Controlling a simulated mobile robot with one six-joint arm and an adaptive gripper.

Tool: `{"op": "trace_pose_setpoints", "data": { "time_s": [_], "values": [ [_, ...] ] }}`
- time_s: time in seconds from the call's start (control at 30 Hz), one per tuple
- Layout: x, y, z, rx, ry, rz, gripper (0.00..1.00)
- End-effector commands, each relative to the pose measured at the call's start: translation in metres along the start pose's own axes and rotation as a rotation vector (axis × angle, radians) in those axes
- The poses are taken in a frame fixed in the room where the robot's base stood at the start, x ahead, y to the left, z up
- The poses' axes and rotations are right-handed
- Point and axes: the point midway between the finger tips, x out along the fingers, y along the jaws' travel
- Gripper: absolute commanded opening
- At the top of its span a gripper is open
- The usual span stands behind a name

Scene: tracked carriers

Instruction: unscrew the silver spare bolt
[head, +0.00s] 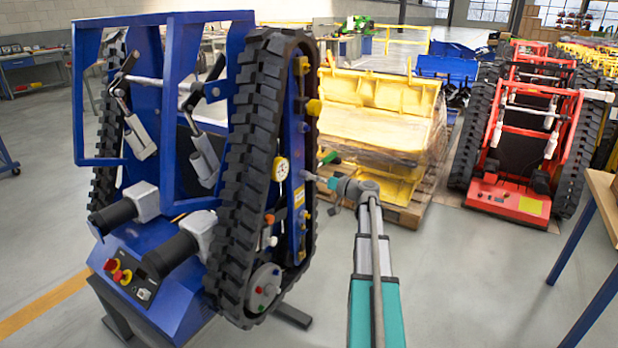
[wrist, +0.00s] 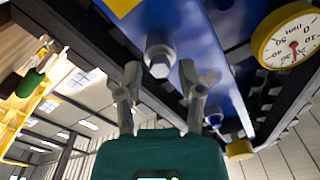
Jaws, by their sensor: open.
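A silver hex bolt (wrist: 160,57) sticks out of the blue side plate (wrist: 205,45) of the upright tracked carrier (head: 165,215). In the wrist view my gripper (wrist: 160,74) is open, with one grey finger on each side just below the bolt head. The fingers appear apart from the bolt, and nothing is between them. In the head view my gripper (head: 312,178) points left at the carrier's side plate, level with the dial gauge. I cannot make out the bolt in the head view; the fingertips are small there. Whether this bolt is the spare one, I cannot tell.
A yellow dial gauge (wrist: 290,36) sits right of the bolt; it also shows in the head view (head: 281,169). Yellow knobs (head: 313,107) and a black rubber track (head: 245,150) are close by. Yellow parts on a pallet (head: 400,205) stand behind my arm. A red carrier (head: 510,195) stands right.

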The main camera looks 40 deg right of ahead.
Motion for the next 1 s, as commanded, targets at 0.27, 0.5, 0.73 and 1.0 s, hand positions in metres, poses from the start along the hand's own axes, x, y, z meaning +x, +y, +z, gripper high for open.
{"op": "trace_pose_setpoints", "data": {
  "time_s": [0.27, 0.5, 0.73, 1.0],
  "values": [
    [0.0, 0.0, 0.0, 0.218, 0.0, 0.0, 0.49],
    [0.0, 0.0, 0.0, 0.407, 0.0, 0.0, 0.49],
    [0.0, 0.0, 0.0, 0.588, 0.0, 0.0, 0.49],
    [0.0, 0.0, 0.0, 0.727, 0.0, 0.0, 0.49]
  ]
}}
